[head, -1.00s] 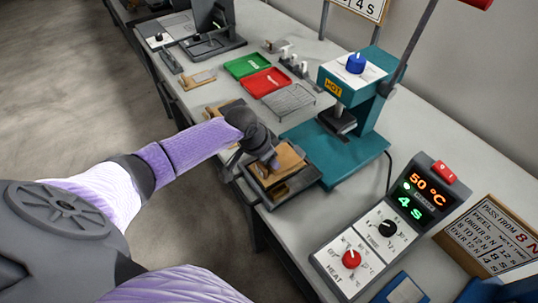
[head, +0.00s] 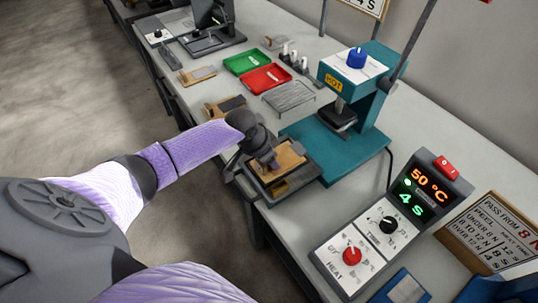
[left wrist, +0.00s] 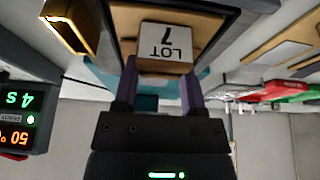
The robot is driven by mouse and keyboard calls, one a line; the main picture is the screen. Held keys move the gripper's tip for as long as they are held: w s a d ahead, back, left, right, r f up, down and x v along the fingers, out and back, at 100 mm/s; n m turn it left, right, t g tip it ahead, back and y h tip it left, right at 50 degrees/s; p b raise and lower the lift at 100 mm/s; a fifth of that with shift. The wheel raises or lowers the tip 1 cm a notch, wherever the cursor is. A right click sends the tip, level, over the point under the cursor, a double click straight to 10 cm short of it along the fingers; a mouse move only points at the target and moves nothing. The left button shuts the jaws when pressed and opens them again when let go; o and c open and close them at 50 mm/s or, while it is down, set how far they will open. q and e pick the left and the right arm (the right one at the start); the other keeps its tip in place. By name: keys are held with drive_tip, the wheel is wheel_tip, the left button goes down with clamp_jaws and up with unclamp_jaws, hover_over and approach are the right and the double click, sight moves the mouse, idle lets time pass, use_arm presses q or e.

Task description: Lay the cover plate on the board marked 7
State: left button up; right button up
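A wooden board (head: 290,156) sits in or just above a dark tray (head: 302,180) at the bench's near edge. In the left wrist view its end block (left wrist: 165,62) carries a white label reading LOT 7, upside down. My left gripper (head: 268,162) is at this block; in the left wrist view its two fingers (left wrist: 161,85) lie along both sides of the block, shut on it. Whether the board rests on the tray floor is unclear. A dark plate (head: 233,103) lies on another wooden board (head: 213,112); I cannot tell whether it is the cover plate. My right gripper is out of view.
A teal press marked HOT (head: 355,75) stands right behind the tray. A control box (head: 385,225) shows 50 °C and 4 S. Green (head: 246,62) and red (head: 267,79) trays and a wire rack (head: 288,97) are farther back.

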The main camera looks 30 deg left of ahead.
use_arm(q)
drive_tip(key=o, duration=0.5)
drive_tip(key=shift+r, duration=0.1)
drive_tip(key=p+v, duration=0.4)
drive_tip(key=v, duration=0.5)
drive_tip(key=shift+s+a+r, duration=0.1)
drive_tip(key=shift+s+r, duration=0.1)
drive_tip(key=shift+r, duration=0.1)
